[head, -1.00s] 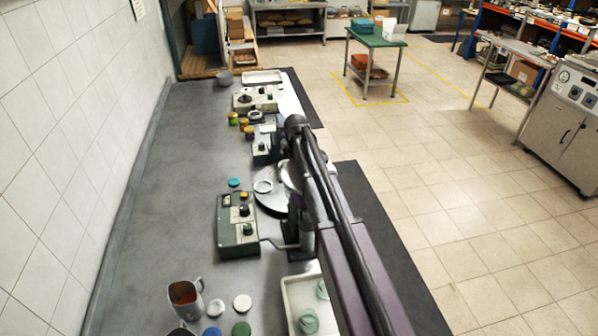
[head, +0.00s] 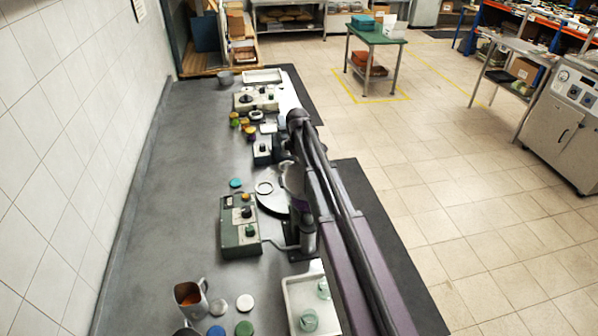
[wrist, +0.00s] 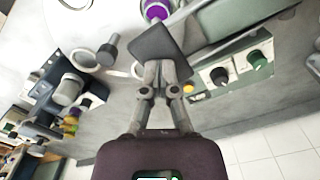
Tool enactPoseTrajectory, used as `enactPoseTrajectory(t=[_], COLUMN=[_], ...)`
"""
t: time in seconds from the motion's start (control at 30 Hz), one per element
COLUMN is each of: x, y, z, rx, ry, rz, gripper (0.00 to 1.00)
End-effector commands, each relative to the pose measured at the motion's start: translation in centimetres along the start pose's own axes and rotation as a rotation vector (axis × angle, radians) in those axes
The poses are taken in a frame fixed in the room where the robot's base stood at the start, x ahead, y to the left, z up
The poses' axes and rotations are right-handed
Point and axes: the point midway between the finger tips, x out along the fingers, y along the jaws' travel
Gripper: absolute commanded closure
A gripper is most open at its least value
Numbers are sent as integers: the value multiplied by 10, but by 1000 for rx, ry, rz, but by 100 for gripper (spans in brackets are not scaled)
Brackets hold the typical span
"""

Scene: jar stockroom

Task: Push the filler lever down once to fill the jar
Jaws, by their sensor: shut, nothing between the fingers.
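In the wrist view my gripper (wrist: 162,68) is shut and empty. Its fingertips meet at the lower edge of a dark grey square plate (wrist: 160,45), which looks like the filler lever's paddle. I cannot tell whether they touch it. A grey bar (wrist: 188,12) runs from near the plate to the upper right. Just beyond the plate is a round purple thing (wrist: 155,9) with a pale rim, perhaps the jar seen from above. In the head view my arm hides the gripper and most of the filler; a round grey turntable (head: 270,203) shows beside it.
A green-grey control box (head: 238,232) with knobs stands left of the turntable; it also shows in the wrist view (wrist: 236,76). The bench's left side is clear.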

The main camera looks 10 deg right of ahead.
Motion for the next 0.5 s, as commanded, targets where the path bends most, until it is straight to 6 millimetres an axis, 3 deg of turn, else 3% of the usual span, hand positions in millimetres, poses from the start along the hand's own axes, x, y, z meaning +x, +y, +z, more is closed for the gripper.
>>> enactPoseTrajectory(t=[0.5], x=[-28], y=[-3], z=[-3], rx=[-5], ry=[0], rz=[0], gripper=[100])
